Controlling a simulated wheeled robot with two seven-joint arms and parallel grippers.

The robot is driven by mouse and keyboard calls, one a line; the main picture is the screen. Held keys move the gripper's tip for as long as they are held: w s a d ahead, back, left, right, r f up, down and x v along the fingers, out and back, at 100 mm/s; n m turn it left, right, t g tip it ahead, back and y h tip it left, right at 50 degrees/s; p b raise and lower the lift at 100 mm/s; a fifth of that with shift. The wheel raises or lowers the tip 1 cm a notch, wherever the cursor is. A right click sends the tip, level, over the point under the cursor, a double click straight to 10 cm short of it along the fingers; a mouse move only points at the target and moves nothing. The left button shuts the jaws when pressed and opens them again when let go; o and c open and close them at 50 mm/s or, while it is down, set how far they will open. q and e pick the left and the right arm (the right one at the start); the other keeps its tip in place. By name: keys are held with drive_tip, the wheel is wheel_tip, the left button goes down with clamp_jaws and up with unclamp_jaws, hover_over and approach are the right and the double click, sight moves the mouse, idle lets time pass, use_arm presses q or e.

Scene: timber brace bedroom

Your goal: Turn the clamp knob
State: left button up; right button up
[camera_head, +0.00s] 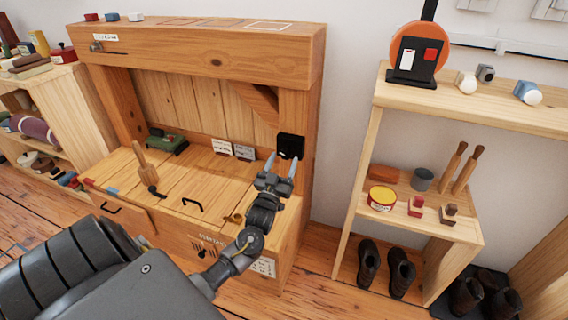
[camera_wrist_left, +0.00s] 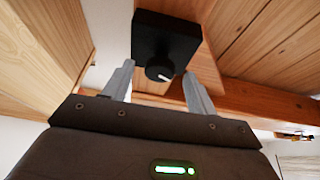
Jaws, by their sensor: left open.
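The clamp knob (camera_wrist_left: 161,70) is a small black round knob with a white mark, on the front of a black square block (camera_wrist_left: 166,36). In the head view the black block (camera_head: 290,145) is fixed to the right post of the wooden bench. My left gripper (camera_head: 283,161) is open, its two grey fingers pointing at the block. In the left wrist view the fingers (camera_wrist_left: 158,85) stand apart on either side of the knob, with a visible gap to each side. I cannot tell how deep the knob lies between them. My right gripper is not in view.
The bench top (camera_head: 180,196) holds a wooden-handled tool (camera_head: 145,167) and a green object (camera_head: 166,143) at the back. A shelf (camera_head: 455,226) with tins and boots stands to the right. A diagonal brace (camera_head: 258,103) sits above the block.

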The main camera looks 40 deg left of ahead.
use_arm(q)
drive_tip(key=shift+w+a+r, duration=0.15)
drive_tip(key=shift+w, duration=0.25)
drive_tip(key=shift+c, duration=0.2)
